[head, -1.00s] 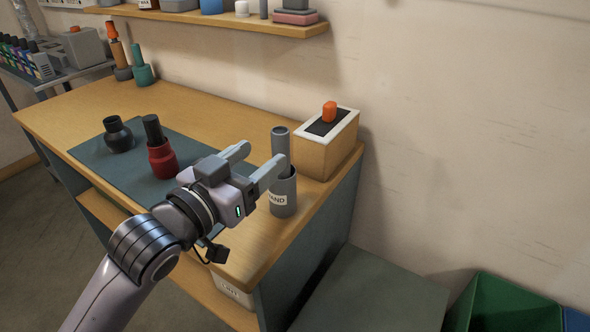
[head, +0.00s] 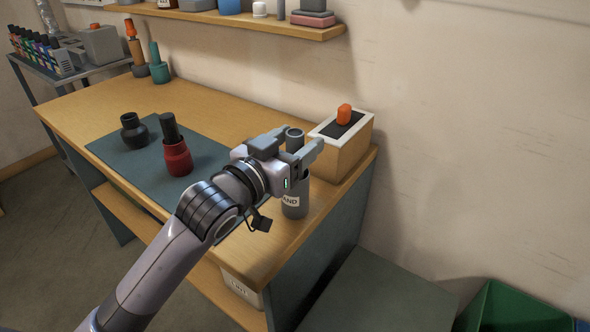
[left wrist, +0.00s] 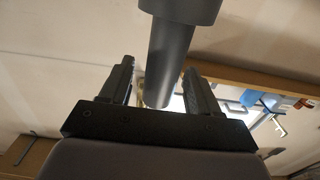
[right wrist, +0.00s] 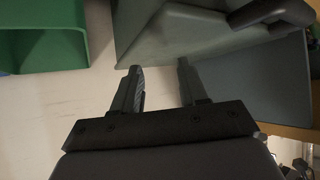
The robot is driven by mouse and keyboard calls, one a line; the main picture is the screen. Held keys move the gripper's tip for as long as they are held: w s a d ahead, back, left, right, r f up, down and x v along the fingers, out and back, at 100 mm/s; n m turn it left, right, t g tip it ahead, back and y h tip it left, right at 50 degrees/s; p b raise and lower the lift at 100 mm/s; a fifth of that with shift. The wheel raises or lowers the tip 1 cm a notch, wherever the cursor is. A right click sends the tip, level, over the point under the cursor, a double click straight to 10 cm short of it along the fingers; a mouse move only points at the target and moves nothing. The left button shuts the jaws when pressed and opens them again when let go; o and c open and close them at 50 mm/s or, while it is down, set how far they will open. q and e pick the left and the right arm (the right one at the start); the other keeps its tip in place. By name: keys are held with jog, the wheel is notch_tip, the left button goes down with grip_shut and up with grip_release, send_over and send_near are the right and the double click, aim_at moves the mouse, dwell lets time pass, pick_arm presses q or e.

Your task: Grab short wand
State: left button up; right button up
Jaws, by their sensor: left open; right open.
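The short wand (head: 294,139) is a grey cylinder standing upright in a grey holder (head: 294,205) with a "WAND" label partly in view, near the right end of the workbench. My left gripper (head: 301,142) is open, with its fingers on either side of the wand's upper part. In the left wrist view the wand (left wrist: 168,65) runs between the two open fingers, coming out of the wider holder (left wrist: 185,9). Whether a finger touches it I cannot tell. My right gripper (right wrist: 160,68) is open and empty in the right wrist view and outside the head view.
A tan box (head: 347,150) with an orange knob stands just behind the holder. A red and black bottle (head: 177,156) and a black jar (head: 134,133) stand on a dark mat (head: 112,151) to the left. A green bin (head: 500,308) is at the lower right.

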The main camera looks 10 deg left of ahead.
pick_arm(q)
grip_shut()
jog(key=shift+r, duration=0.1)
